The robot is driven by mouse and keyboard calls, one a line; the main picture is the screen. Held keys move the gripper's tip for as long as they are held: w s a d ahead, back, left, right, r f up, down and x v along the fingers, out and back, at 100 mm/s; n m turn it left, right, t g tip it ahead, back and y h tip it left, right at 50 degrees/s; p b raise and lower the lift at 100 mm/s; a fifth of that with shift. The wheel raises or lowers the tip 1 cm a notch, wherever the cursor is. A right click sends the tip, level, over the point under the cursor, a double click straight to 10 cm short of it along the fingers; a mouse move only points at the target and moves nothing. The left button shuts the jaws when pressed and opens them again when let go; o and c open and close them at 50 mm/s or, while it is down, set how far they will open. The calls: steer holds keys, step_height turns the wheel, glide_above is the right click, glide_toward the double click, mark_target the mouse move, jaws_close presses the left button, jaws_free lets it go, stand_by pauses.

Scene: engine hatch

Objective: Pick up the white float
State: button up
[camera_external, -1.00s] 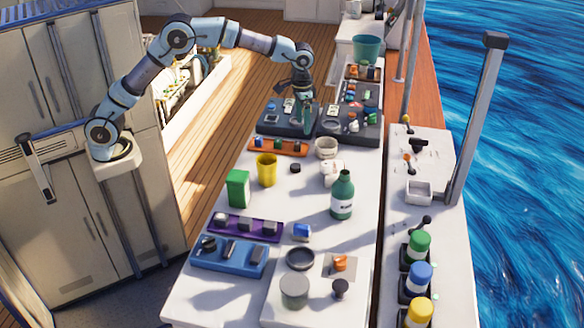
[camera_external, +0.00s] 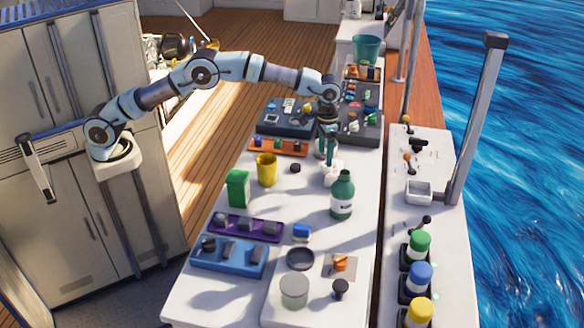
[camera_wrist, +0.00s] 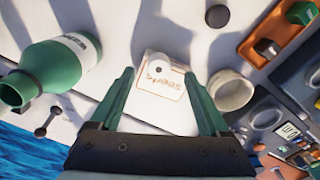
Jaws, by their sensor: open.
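A small rounded white piece, which looks like the white float (camera_wrist: 162,67), sits on a white box with orange lettering (camera_wrist: 168,104) in the wrist view. My gripper (camera_wrist: 159,76) is open, and its two green fingers flank the box and float in the picture, with nothing held. In the external view my gripper (camera_external: 329,152) points down just above the white box (camera_external: 333,175), behind the green bottle. The float cannot be told clearly there, as the fingers partly cover that spot.
A green bottle (camera_external: 342,195) stands close in front of the box; it also shows in the wrist view (camera_wrist: 50,68). A white round cup (camera_wrist: 232,90) is right beside the box. A yellow cup (camera_external: 266,170) and a small dark puck (camera_external: 295,168) stand to the left.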

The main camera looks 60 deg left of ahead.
mark_target(326, 168)
step_height(326, 168, down, 5)
steer(key=shift+d+r+p, duration=0.1)
steer(key=shift+p, duration=0.9)
jaws_close()
